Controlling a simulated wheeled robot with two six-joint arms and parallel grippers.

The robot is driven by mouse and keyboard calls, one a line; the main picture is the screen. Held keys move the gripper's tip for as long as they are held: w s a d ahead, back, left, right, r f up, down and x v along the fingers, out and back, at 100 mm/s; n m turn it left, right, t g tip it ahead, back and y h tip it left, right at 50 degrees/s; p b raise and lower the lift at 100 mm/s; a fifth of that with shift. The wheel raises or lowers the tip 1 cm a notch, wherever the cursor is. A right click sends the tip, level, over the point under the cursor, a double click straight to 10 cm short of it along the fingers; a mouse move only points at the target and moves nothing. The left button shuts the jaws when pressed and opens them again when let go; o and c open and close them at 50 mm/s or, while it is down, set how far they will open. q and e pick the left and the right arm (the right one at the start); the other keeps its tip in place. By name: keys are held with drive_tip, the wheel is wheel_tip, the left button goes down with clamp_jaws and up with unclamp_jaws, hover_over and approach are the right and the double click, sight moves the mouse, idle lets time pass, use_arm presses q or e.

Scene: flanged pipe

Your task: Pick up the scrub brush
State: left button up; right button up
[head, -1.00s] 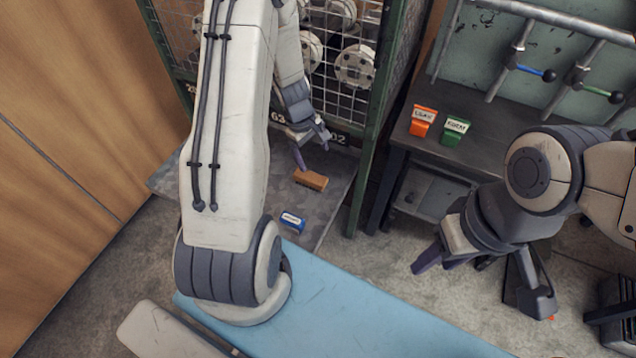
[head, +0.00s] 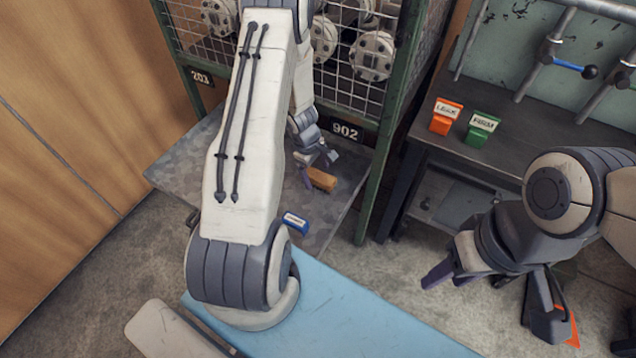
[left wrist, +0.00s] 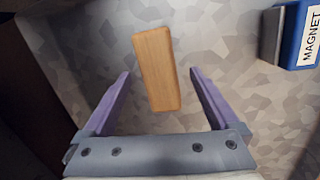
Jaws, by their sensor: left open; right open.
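The scrub brush (head: 321,179) has a wooden block back and lies on the grey mottled shelf in front of the mesh cage. In the left wrist view its wooden back (left wrist: 157,68) points lengthwise between my fingers, bristles hidden beneath. My left gripper (head: 318,168) is open just over the brush; in the wrist view its purple fingers (left wrist: 160,95) stand on either side of the near end, apart from it. My right gripper (head: 452,272) is open and empty, over the floor at the right.
A blue magnet block (head: 295,223) labelled MAGNET lies on the shelf (head: 180,170) near the brush; it also shows in the wrist view (left wrist: 300,35). The cage's green post (head: 378,185) stands right of the brush. Orange (head: 446,117) and green (head: 481,129) labelled blocks sit on the dark bench.

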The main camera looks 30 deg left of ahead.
use_arm(q)
drive_tip(key=shift+f, duration=0.7)
drive_tip(key=shift+w, duration=0.1)
use_arm(e)
drive_tip(key=shift+f, duration=0.35)
use_arm(q)
clamp_jaws()
drive_tip(key=shift+r, duration=0.1)
